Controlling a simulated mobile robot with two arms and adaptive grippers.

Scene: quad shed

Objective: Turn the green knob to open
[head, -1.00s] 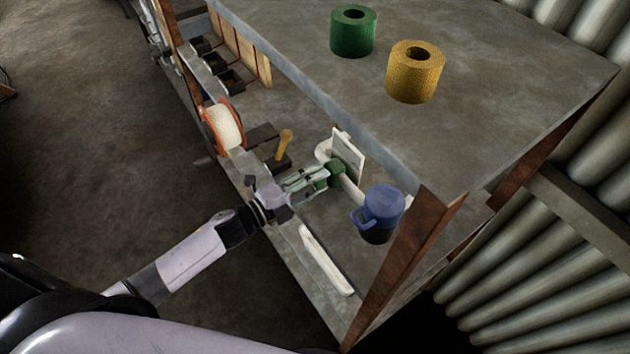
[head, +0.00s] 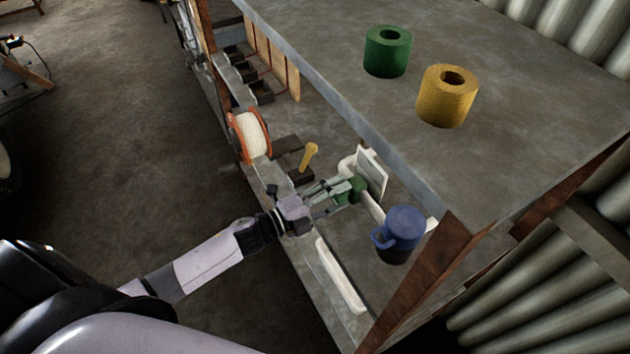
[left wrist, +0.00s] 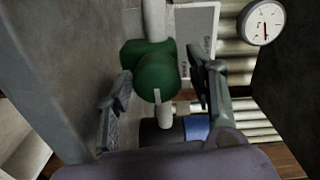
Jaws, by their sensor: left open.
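The green knob (head: 352,189) sits on a white pipe under the shelf top, with a pale plate behind it. In the left wrist view the knob (left wrist: 157,78) is rounded and stands just ahead of and between my fingers. My left gripper (head: 338,191) reaches in from the left, its fingers apart at the knob. In the left wrist view my left gripper (left wrist: 160,95) is open, a finger on each side of the knob. I cannot tell whether either finger touches it. My right gripper is not in view.
A blue mug-like container (head: 398,236) stands right of the knob. A yellow-handled piece (head: 309,156) and an orange spool (head: 250,135) are to the left. Green (head: 387,52) and yellow (head: 447,96) rolls stand on the top. A gauge (left wrist: 263,23) shows beyond the knob.

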